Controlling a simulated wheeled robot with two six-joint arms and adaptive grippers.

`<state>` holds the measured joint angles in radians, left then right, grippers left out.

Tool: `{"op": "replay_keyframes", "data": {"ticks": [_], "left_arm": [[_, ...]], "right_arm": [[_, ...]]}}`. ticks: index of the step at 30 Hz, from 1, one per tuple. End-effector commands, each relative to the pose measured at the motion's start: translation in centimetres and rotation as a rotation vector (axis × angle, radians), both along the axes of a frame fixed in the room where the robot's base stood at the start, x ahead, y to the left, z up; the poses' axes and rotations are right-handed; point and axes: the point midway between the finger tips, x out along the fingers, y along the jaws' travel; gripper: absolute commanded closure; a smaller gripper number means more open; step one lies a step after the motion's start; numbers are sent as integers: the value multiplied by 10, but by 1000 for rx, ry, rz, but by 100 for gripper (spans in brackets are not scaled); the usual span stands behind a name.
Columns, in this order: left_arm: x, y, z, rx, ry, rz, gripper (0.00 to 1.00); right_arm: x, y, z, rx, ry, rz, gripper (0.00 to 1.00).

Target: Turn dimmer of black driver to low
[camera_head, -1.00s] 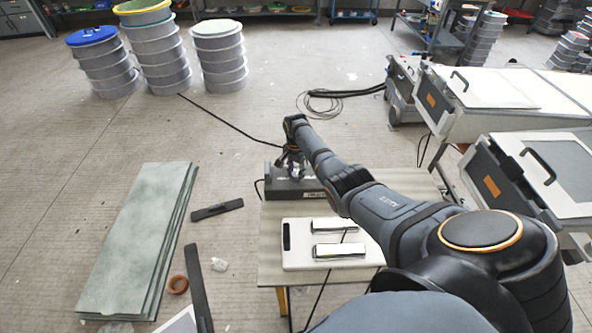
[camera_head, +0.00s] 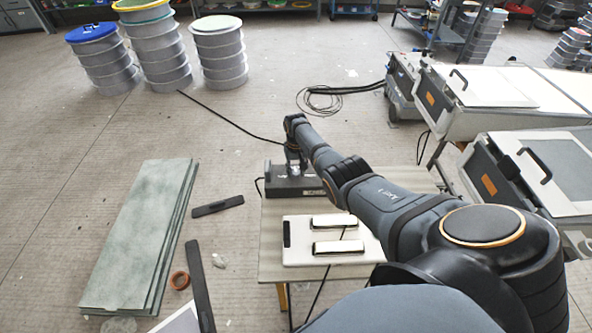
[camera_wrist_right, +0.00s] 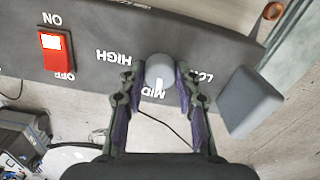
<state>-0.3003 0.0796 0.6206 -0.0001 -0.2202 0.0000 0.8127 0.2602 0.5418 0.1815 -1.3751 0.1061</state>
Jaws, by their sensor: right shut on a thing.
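The black driver (camera_head: 276,188) sits on the far part of the small table. In the right wrist view the driver's dark panel (camera_wrist_right: 96,30) carries the words HIGH, MID and LOW, the last partly covered. My right gripper (camera_wrist_right: 160,72) points at the panel, with its two fingers shut on the round grey dimmer knob (camera_wrist_right: 160,68), one on each side. The white mark on the knob points at MID. In the head view my right gripper (camera_head: 294,168) is above the driver, its fingertips hard to make out. My left gripper is not in view.
A red ON/OFF switch (camera_wrist_right: 54,50) is beside the HIGH word. A grey block (camera_wrist_right: 248,100) stands close to the right finger. A white board (camera_head: 300,258) with two pale strips lies nearer on the table. Light grey cases (camera_head: 560,170) stand to the right.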

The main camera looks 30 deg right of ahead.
Motion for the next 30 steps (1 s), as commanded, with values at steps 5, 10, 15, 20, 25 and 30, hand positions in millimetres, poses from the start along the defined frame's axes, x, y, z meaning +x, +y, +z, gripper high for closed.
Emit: {"op": "replay_keyframes", "data": {"ticks": [5,10,15,20,25,30], "left_arm": [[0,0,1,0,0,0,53],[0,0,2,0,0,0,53],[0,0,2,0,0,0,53],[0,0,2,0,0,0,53],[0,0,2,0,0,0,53],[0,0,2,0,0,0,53]], "right_arm": [[1,0,1,-1,-3,165,99],[1,0,1,-1,-3,326,99],[1,0,1,-2,-3,487,99],[1,0,1,-2,-3,639,99],[1,0,1,-2,-3,800,99],[1,0,1,-2,-2,961,99]]}}
